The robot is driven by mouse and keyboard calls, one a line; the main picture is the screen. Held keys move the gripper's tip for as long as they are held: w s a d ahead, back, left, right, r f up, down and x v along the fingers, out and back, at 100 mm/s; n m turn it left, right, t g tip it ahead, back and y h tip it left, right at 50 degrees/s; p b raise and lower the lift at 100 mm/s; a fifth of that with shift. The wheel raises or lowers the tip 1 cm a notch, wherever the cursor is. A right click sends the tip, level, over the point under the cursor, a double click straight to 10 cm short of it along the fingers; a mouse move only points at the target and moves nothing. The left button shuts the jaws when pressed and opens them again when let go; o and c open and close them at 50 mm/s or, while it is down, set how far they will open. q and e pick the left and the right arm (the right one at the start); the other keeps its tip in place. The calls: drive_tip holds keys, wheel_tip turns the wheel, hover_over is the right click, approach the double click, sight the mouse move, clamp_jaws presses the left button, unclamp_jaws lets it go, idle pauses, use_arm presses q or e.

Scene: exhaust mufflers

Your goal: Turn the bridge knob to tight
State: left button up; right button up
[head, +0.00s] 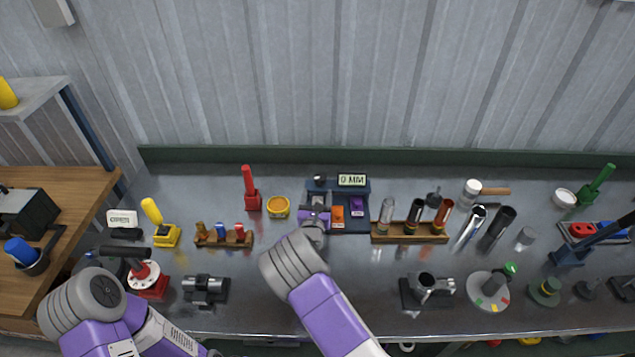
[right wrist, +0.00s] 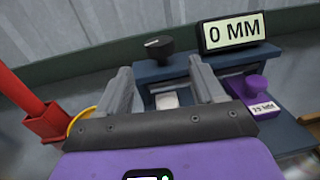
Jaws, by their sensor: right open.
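The bridge knob (right wrist: 159,47) is a black dial with a white mark, on top of the dark blue bridge (right wrist: 222,62) beside the "0 MM" display (right wrist: 234,33). In the head view the knob (head: 319,179) sits at the bridge's left end, left of the display (head: 352,180). My right gripper (right wrist: 160,78) is open, its two grey fingers apart and pointing at the bridge. The knob shows beyond and between the fingertips, apart from them. In the head view my right gripper (head: 316,207) covers the bridge's left front. My left gripper is not visible.
A purple labelled block (right wrist: 259,92) and an orange block (head: 338,217) stand right of my right gripper. A red upright tool (head: 250,188) and a yellow round dish (head: 278,207) are to its left. A wooden rack (head: 408,238) with tubes stands to the right.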

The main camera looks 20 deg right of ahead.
sight(319, 185)
drive_tip(key=shift+w+d, duration=0.15)
drive_tip(key=shift+w, duration=0.2)
drive_tip(key=shift+w+d+r, duration=0.1)
drive_tip(key=shift+w+d, duration=0.1)
drive_tip(key=shift+w, duration=0.1)
drive_tip(key=shift+b+x, duration=0.3)
drive_tip(key=shift+x, duration=2.6)
